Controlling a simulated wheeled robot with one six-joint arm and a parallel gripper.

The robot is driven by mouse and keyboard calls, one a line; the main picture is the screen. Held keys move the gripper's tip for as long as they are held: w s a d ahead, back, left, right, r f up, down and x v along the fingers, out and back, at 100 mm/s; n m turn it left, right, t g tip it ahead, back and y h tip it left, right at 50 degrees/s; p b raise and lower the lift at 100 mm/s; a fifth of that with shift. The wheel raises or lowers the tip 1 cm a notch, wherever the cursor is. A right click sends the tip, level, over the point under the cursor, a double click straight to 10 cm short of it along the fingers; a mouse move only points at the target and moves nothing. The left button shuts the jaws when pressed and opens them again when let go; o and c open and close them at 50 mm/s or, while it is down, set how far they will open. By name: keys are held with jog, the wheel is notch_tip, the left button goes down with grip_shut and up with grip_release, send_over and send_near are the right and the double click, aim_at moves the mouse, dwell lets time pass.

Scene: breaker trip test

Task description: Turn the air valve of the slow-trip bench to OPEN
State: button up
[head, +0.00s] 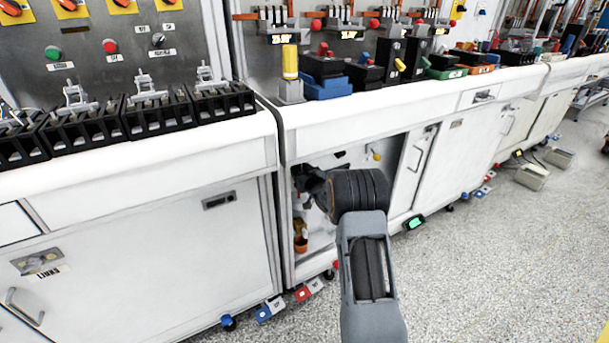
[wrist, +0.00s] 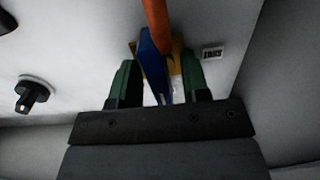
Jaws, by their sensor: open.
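In the wrist view a blue lever (wrist: 153,62), which looks like the air valve's handle, runs lengthwise between the two green fingers of my gripper (wrist: 159,82). The fingers are apart, with a gap visible on each side of the lever. In the head view my arm reaches into the open cabinet (head: 322,232) under the bench and hides the valve.
A dark round fitting (wrist: 33,93) sticks out from the pale wall at left in the wrist view. The cabinet's side wall (wrist: 273,90) is at right. Several coloured pedals (head: 303,292) lie on the floor below. The benchtop (head: 400,98) holds test gear.

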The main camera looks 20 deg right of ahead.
jog(key=s+d+p, duration=0.1)
jog(key=s+p, duration=0.1)
jog(key=s, duration=1.1)
jog(key=shift+s+d, duration=0.3)
